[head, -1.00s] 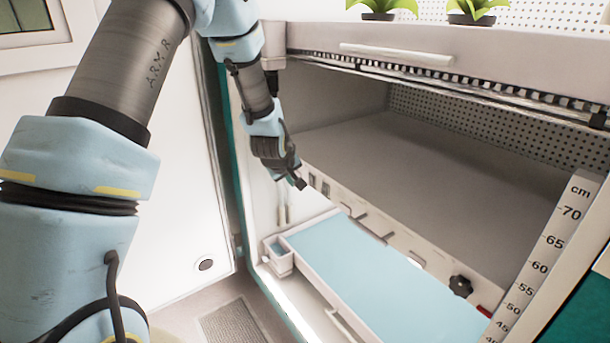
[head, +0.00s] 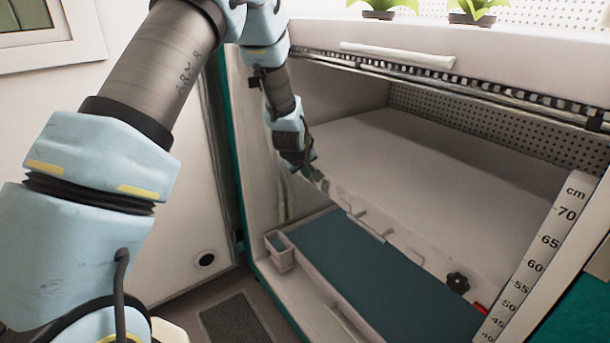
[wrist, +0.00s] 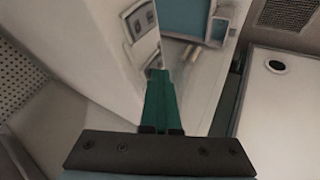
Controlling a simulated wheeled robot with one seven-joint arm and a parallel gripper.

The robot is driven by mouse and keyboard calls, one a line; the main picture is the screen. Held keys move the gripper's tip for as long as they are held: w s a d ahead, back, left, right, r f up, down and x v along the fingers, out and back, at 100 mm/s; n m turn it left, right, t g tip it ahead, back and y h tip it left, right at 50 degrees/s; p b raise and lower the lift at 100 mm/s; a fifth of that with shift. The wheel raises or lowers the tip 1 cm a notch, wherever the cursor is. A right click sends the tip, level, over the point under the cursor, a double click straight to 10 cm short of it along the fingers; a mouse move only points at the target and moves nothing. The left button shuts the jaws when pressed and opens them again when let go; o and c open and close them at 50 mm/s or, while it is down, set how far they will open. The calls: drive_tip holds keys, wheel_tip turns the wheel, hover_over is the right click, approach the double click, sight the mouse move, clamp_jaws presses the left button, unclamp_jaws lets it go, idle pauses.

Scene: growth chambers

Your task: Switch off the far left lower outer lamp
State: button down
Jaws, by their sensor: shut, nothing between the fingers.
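My gripper (head: 312,174) is shut and empty, at the left end of the shelf's front rail (head: 400,240). In the wrist view its green fingers (wrist: 160,102) lie together, pointing at the rail's end. A switch plate (wrist: 140,20) with pale rockers is just beyond the fingertips, and another small dark-edged fitting (wrist: 154,60) lies near them. I cannot tell whether the fingertips touch a switch. The lower lamps themselves are hidden under the shelf. The lower bay with its blue tray (head: 375,275) is dim.
A black knob (head: 458,282) sits on the rail's right part. A small box (head: 279,252) is at the tray's left corner. A centimetre scale (head: 540,255) stands at the right front. The upper shelf (head: 430,160) is bare.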

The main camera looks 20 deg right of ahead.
drive_tip(key=shift+d+r, duration=0.1)
drive_tip(key=shift+d, duration=0.05)
drive_tip(key=shift+r+p, duration=0.45)
drive_tip(key=shift+r, duration=0.35)
drive_tip(key=shift+f, duration=0.1)
